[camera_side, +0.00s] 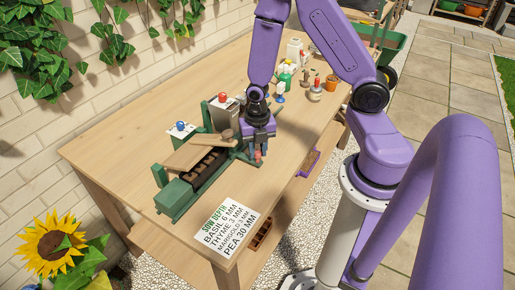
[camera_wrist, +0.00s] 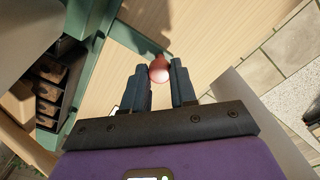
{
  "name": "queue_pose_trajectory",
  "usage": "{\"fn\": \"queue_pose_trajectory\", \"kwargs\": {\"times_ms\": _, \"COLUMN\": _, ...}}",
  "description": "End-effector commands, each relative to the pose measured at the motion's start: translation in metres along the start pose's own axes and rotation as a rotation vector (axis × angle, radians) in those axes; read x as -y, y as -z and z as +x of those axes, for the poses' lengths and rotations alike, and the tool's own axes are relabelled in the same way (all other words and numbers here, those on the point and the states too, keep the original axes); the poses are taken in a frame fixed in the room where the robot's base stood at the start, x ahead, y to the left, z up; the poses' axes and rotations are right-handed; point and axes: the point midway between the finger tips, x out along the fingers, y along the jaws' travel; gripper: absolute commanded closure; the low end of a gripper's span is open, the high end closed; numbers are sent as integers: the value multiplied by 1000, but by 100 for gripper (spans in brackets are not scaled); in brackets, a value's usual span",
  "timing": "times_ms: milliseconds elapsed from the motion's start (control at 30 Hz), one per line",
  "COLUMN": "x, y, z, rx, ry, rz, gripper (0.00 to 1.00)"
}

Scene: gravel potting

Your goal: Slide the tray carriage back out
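The tray carriage has a reddish round knob (camera_wrist: 159,73) at the end of a green arm. My gripper (camera_side: 257,152) is low at the right end of the green frame, with its fingers on either side of the knob. In the wrist view, my gripper's fingers (camera_wrist: 161,80) stand close together and seem to touch the knob on both sides. The tray (camera_wrist: 48,92) shows dark cells at the left of the wrist view. In the side view the tray (camera_side: 201,170) lies in the green frame (camera_side: 175,198), partly under a wooden board (camera_side: 190,153).
A box with a red knob (camera_side: 223,108) and a dispenser with a blue knob (camera_side: 180,131) stand behind the frame. Bottles and a terracotta pot (camera_side: 332,83) are farther back. A sowing-depth card (camera_side: 227,226) lies in front. The tabletop (camera_side: 120,150) at left is clear.

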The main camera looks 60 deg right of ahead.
Motion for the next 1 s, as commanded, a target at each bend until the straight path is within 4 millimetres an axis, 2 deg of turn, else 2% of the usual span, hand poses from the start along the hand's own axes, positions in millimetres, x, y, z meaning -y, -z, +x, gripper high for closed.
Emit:
{"fn": "queue_pose_trajectory", "kwargs": {"times_ms": 67, "x": 0, "y": 0, "z": 0, "rx": 0, "ry": 0, "rz": 0, "gripper": 100}}
{"fn": "queue_pose_trajectory", "kwargs": {"times_ms": 267, "x": 1, "y": -1, "z": 0, "rx": 0, "ry": 0, "rz": 0, "gripper": 100}}
{"fn": "queue_pose_trajectory", "kwargs": {"times_ms": 467, "x": 13, "y": -13, "z": 0, "rx": 0, "ry": 0, "rz": 5, "gripper": 100}}
{"fn": "queue_pose_trajectory", "kwargs": {"times_ms": 667, "x": 42, "y": -41, "z": 0, "rx": 1, "ry": 1, "rz": 10, "gripper": 100}}
{"fn": "queue_pose_trajectory", "kwargs": {"times_ms": 1000, "x": 108, "y": -108, "z": 0, "rx": 2, "ry": 0, "rz": 11, "gripper": 100}}
